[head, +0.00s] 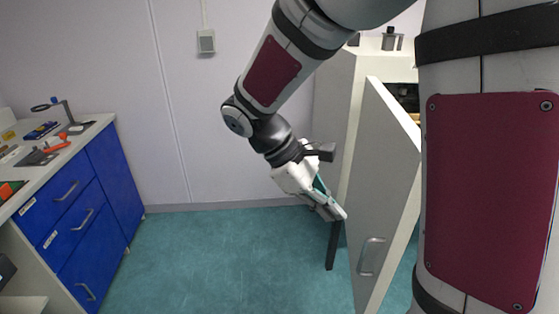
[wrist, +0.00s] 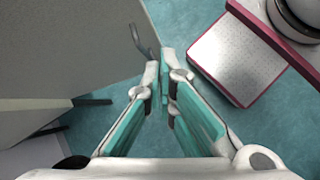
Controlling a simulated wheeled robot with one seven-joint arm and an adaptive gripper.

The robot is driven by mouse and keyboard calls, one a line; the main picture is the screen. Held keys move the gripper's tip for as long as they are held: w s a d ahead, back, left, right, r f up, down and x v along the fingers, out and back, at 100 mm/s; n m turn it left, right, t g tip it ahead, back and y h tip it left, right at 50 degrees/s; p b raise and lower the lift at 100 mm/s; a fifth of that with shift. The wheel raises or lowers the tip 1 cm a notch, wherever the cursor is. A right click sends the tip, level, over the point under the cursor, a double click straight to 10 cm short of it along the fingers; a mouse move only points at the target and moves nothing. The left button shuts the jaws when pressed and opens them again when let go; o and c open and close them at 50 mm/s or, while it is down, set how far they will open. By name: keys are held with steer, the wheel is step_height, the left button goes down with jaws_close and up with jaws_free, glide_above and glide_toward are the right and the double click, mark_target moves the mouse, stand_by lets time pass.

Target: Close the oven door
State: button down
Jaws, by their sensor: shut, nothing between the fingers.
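The oven door (head: 385,175) is a light grey panel. It stands swung open from the pale oven cabinet (head: 333,110), with part of the dark interior showing past its top edge. Its metal bar handle (head: 370,256) is low on the face turned toward the left of the head view. My gripper (head: 341,214) is shut and empty, beside that face and above and left of the handle. In the wrist view the fingertips of my gripper (wrist: 160,66) are close to the handle (wrist: 139,41) and the door (wrist: 70,40). I cannot tell whether they touch the door.
A bench with blue drawers (head: 85,215) and small tools on top stands at the left. The teal floor (head: 220,260) between bench and oven is clear. A dark oven leg (head: 333,246) stands under the cabinet. My own arm hides the right part of the oven.

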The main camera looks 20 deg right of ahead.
steer(key=w+f+n+h+p, duration=0.1)
steer(key=w+n+p, duration=0.1)
steer(key=n+p, duration=0.15)
steer(key=p, duration=0.3)
glide_toward(386, 247)
step_height(386, 247, down, 3)
steer(key=a, duration=0.1)
steer(key=shift+n+h, duration=0.25)
steer(key=shift+h, duration=0.05)
steer(key=shift+s+d+f+p, duration=0.15)
steer(key=shift+s+d+p, duration=0.15)
steer(key=shift+d, duration=0.3)
steer(key=shift+s+d+f+p, duration=0.15)
steer(key=shift+s+d+p, duration=0.1)
steer(key=shift+d, duration=0.35)
steer(key=shift+s+d+f+p, duration=0.2)
steer(key=shift+d+p, duration=0.1)
steer(key=shift+d, duration=0.3)
steer(key=shift+d, duration=0.1)
